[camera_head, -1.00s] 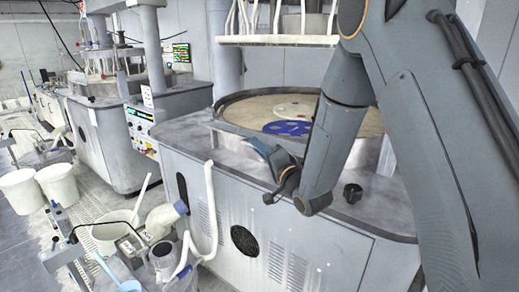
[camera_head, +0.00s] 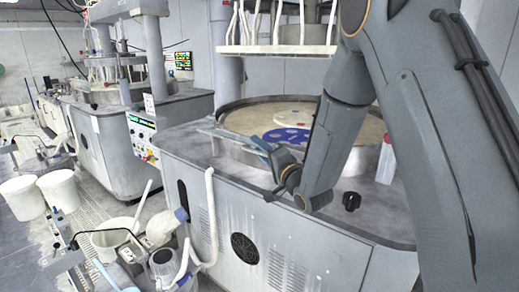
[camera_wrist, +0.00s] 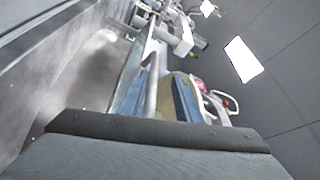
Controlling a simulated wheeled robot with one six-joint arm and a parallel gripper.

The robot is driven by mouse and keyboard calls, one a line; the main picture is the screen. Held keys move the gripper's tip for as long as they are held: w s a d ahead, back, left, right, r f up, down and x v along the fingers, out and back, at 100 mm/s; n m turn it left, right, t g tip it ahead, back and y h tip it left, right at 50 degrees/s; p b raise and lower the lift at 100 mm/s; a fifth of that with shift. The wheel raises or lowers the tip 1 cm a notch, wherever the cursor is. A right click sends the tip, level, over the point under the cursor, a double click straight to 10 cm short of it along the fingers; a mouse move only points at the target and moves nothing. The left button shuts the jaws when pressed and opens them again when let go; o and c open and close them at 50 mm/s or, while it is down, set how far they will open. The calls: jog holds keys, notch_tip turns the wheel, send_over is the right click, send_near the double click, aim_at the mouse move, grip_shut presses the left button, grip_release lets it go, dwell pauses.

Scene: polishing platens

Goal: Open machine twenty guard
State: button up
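The polishing machine in front of me (camera_head: 260,215) has a round tan platen (camera_head: 245,118) inside a grey rim. A thin grey bar (camera_head: 212,130), which looks like part of the guard, runs along the near left of the rim to my gripper (camera_head: 268,168). No number twenty is readable. In the wrist view, a grey bar (camera_wrist: 151,88) lies between the two bluish fingers of my gripper (camera_wrist: 155,95). I cannot tell whether the fingers are pressed on it. My forearm hides part of the platen and the right of the rim.
A blue disc (camera_head: 286,137) and a pale disc (camera_head: 295,117) lie on the platen. A black knob (camera_head: 351,201) and a white bottle (camera_head: 386,160) stand on the machine top. White buckets (camera_head: 59,190) and a hose (camera_head: 212,215) are at left.

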jog(key=b+v, duration=0.2)
jog(key=v, duration=0.5)
jog(key=shift+s+d+b, duration=0.3)
jog(key=shift+f, duration=0.1)
jog(key=v, duration=0.9)
dwell(0.8)
dwell(0.4)
